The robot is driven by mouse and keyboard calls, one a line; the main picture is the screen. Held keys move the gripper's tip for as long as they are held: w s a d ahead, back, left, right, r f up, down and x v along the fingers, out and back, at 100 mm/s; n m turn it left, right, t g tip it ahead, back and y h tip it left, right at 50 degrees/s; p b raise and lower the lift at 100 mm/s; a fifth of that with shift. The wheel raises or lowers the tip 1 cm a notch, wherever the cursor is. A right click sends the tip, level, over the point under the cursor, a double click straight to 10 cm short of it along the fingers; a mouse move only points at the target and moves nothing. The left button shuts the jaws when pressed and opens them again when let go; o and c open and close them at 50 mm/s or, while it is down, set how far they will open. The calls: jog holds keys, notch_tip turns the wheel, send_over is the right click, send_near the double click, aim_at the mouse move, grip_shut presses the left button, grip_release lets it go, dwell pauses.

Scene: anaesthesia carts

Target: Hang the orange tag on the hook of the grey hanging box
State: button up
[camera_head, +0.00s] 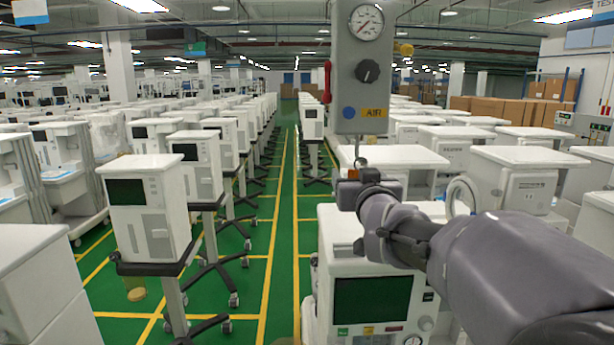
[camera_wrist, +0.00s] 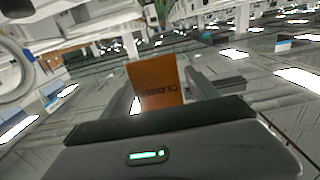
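The grey hanging box (camera_head: 361,75) hangs at the top centre of the head view, with a gauge, a dark knob and an AIR label. A small hook (camera_head: 359,160) shows below its lower edge. My gripper (camera_head: 357,175) is just under the hook; whether they touch is unclear. In the wrist view, the orange tag (camera_wrist: 155,83) stands out beyond my gripper's dark palm, between the fingers, with dark upside-down lettering. My gripper appears shut on it; the gripped end is hidden. I cannot make out the tag clearly in the head view.
A white anaesthesia machine (camera_head: 375,285) with a dark screen stands under my arm. White carts (camera_head: 405,157) fill the right side, and a monitor cart (camera_head: 148,210) stands at left. The green aisle (camera_head: 282,220) with yellow lines is clear.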

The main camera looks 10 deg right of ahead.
jog(key=s+a+b, duration=0.3)
jog(key=s, duration=1.3)
jog(key=s+a+f+m+g+y+b, duration=0.15)
jog(key=f+b, duration=0.25)
jog(key=f, duration=0.4)
jog(key=s+a+f+g+b, duration=0.2)
jog(key=s+f+b, duration=0.1)
jog(key=f, duration=0.5)
jog(key=s+a+f+g+b, duration=0.15)
jog(key=f+b, duration=0.25)
jog(key=f, duration=0.4)
jog(key=s+a+f+g+y+b, duration=0.2)
jog(key=s+f, duration=0.4)
jog(key=f, duration=0.5)
jog(key=s+a+f+g+y+b, duration=0.2)
jog(key=s+a+f+g+b, duration=0.2)
jog(key=f, duration=0.7)
jog(key=s+a+b, duration=0.2)
jog(key=s+b, duration=0.1)
jog(key=shift+s+m+g, duration=0.25)
jog(key=shift+m+g, duration=0.1)
jog(key=shift+g, duration=0.05)
jog(key=shift+a, duration=0.1)
